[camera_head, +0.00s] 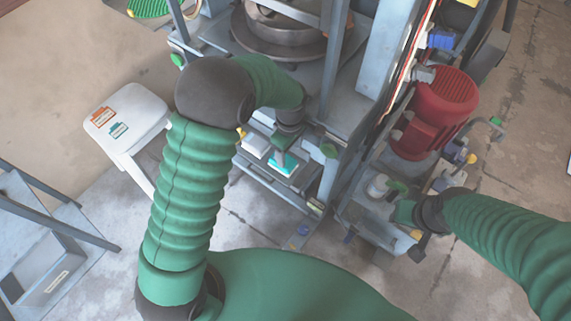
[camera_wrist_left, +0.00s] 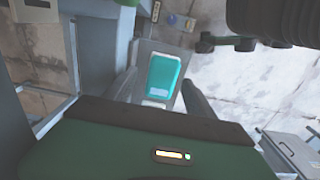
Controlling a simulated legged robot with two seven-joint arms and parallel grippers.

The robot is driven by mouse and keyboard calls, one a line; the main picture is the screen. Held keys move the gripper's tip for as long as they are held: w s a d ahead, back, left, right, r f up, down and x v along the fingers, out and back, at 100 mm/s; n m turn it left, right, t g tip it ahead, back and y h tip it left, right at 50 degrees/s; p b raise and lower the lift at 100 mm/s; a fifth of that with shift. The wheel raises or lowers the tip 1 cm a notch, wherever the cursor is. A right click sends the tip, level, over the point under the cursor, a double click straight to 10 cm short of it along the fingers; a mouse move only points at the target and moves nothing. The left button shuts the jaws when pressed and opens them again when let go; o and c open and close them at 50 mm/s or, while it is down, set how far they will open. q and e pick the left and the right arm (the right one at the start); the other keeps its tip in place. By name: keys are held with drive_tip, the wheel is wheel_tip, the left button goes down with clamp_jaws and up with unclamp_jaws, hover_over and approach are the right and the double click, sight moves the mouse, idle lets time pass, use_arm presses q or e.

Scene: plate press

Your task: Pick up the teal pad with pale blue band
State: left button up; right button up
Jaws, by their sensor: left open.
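The teal pad (camera_head: 284,165) lies on a grey shelf at the front of the press, below my left gripper (camera_head: 283,152). In the left wrist view the teal pad (camera_wrist_left: 164,72) shows its pale blue band at the near end. My left gripper (camera_wrist_left: 160,80) is open there, with one finger on either side of the pad in the picture. Whether the fingers touch the pad is unclear. My right gripper (camera_head: 403,208) is near the machine's right side, below the red motor; its jaws are too small to read.
A white pad (camera_head: 256,146) lies left of the teal pad on the shelf. Press posts (camera_head: 333,170) rise close to the right. A red motor (camera_head: 437,112) stands further right. A white stool (camera_head: 128,118) with two labels stands at the left.

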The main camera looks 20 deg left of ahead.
use_arm(q)
drive_tip(key=f, duration=0.2)
drive_tip(key=a+f+b, duration=0.1)
drive_tip(key=f, duration=0.1)
drive_tip(key=a+f+b, duration=0.1)
drive_tip(key=shift+a+f, duration=0.2)
drive_tip(key=shift+f, duration=0.2)
drive_tip(key=shift+d+f, duration=0.1)
drive_tip(key=shift+f, duration=0.05)
drive_tip(key=shift+d, duration=0.2)
drive_tip(key=shift+c, duration=0.3)
drive_tip(key=shift+a, duration=0.15)
drive_tip(key=c, duration=1.1)
use_arm(e)
drive_tip(key=shift+s+a+f, duration=0.1)
drive_tip(key=shift+a+f, duration=0.1)
drive_tip(key=shift+f, duration=0.25)
drive_tip(key=shift+a+f, duration=0.2)
drive_tip(key=shift+f, duration=0.25)
use_arm(q)
drive_tip(key=shift+r, duration=0.25)
